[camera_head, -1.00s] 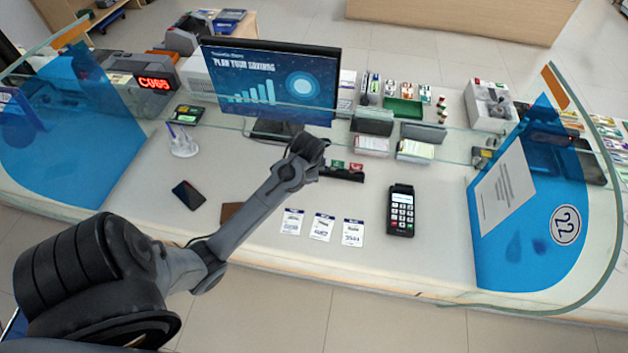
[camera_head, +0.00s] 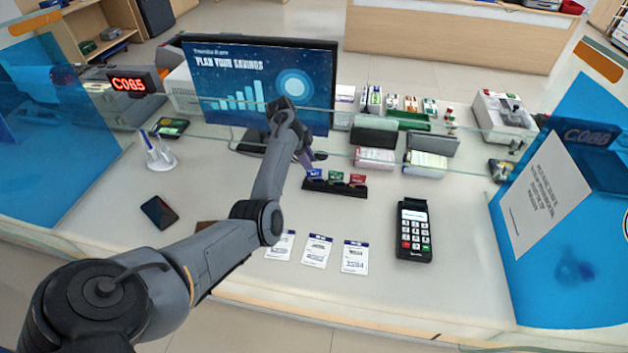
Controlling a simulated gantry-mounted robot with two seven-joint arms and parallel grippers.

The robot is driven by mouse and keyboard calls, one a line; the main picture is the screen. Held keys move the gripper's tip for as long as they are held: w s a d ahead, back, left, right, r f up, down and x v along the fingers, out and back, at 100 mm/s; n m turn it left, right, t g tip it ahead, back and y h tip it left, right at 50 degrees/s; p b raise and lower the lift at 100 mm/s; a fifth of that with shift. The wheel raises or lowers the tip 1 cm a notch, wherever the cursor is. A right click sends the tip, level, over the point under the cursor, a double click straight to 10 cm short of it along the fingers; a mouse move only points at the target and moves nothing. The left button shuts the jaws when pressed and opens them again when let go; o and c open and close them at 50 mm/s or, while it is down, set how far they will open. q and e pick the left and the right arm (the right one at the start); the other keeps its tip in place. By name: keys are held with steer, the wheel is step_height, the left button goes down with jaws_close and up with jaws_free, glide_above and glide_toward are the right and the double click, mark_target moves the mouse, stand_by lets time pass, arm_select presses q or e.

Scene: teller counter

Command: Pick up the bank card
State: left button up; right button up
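A small black holder (camera_head: 335,187) stands on the counter in front of the monitor. It holds a blue card (camera_head: 314,174), a green card (camera_head: 335,176) and a red card (camera_head: 357,179), side by side. I cannot tell which of them is the bank card. My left gripper (camera_head: 308,158) hangs just above and behind the blue card. My own arm partly hides it, and its fingers are too small to tell whether they are open or shut. My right gripper is out of view.
A monitor (camera_head: 215,75) stands behind my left gripper. Three printed white cards (camera_head: 317,251) lie at the front, with a card terminal (camera_head: 413,230) to their right. A phone (camera_head: 159,212) lies at the left. Glass screens (camera_head: 545,185) flank the counter.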

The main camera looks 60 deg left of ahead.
mark_target(316, 173)
arm_select(q)
steer(key=shift+x, duration=1.05)
steer(key=shift+b+x, duration=0.95)
steer(key=shift+x, duration=1.55)
steer(key=shift+w+a, duration=0.1)
steer(key=shift+w, duration=0.05)
jaws_close()
